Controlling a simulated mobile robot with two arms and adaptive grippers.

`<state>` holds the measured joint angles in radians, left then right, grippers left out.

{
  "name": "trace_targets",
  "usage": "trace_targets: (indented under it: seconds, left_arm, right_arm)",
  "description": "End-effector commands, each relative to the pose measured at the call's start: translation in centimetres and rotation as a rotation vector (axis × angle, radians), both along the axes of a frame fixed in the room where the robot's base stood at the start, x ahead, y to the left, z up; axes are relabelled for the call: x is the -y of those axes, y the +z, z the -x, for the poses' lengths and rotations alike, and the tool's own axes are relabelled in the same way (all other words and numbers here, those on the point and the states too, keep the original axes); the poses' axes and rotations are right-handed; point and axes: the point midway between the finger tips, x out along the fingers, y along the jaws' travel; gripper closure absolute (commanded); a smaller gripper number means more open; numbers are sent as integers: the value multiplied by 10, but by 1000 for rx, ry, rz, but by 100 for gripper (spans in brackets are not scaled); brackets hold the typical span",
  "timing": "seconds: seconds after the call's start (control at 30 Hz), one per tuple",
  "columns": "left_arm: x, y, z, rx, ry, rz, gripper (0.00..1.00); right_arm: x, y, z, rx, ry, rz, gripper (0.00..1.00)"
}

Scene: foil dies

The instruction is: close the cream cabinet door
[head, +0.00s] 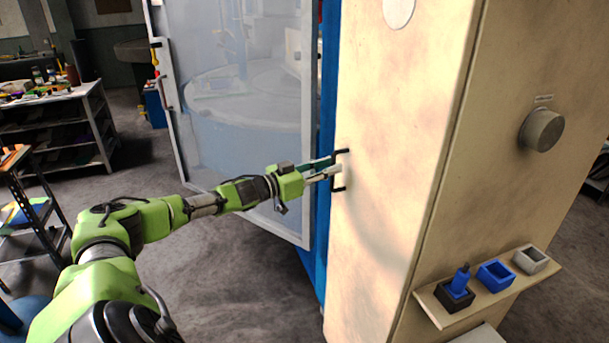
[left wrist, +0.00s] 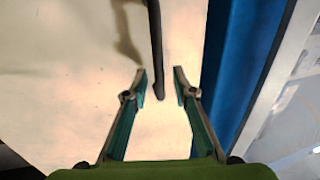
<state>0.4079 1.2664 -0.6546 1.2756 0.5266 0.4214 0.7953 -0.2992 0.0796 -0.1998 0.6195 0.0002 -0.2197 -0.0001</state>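The cream cabinet door (head: 400,120) fills the middle of the head view, with a narrow dark seam along its right edge. I cannot tell whether it is fully shut. Its black bar handle (head: 340,153) is near the left edge, partly hidden by my gripper. My left gripper (head: 336,171) is at the handle. In the left wrist view, its fingers (left wrist: 160,72) are open on either side of the handle's end (left wrist: 159,85), with gaps on both sides. The cream surface (left wrist: 60,60) lies behind the handle. My right gripper is not in view.
A blue-framed machine with a clear, grey-edged door (head: 306,120) stands left of the cabinet. The cream panel right of the seam has a grey knob (head: 541,130) and a small shelf (head: 440,312) with small bins (head: 496,274). Workbenches (head: 70,125) stand far left.

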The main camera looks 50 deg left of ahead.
Motion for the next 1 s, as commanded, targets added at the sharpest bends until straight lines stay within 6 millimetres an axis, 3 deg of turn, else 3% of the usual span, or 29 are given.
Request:
trace_targets:
  seconds: [0.4, 1.0]
  left_arm:
    - [-8, -3, 41, -7, -1, -1, 75]
    - [-16, -2, 84, -7, -6, 0, 75]
  right_arm:
    - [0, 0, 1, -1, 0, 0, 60]
    - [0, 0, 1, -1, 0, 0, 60]
